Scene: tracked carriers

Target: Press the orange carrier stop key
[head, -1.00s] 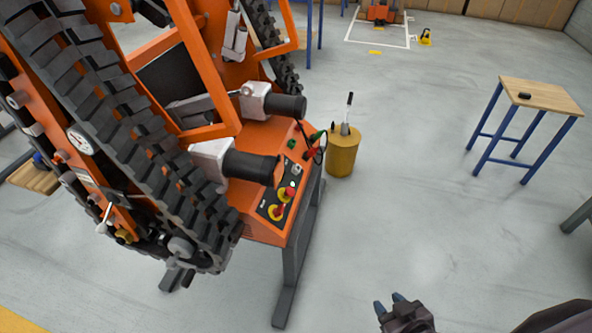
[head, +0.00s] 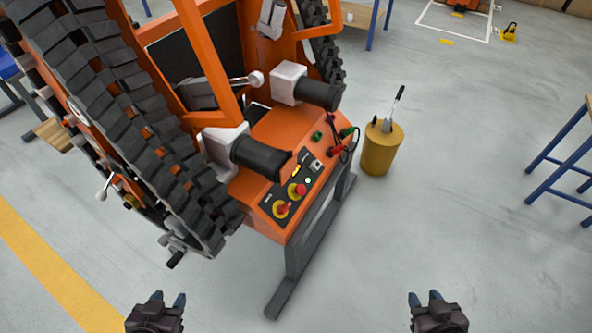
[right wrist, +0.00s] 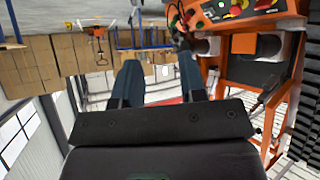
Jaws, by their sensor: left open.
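The orange tracked carrier (head: 262,226) stands left of centre in the head view. Its dark key panel (head: 268,200) carries two red keys on yellow bases, a nearer one (head: 282,208) and a farther one (head: 298,190). The lettering is too small to read. The panel also shows at the top of the right wrist view (right wrist: 222,12), turned over. My left gripper (head: 170,298) is open and empty, low and left of the panel. My right gripper (head: 424,297) is open and empty, low and right of it. Both are apart from the carrier.
Black handles (head: 262,158) jut out above the panel. Cables and a green knob sit at its far end. A grey stand leg (head: 296,262) reaches the floor below. A yellow drum (head: 381,150) stands to the right, with a blue-legged table (head: 560,165) beyond.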

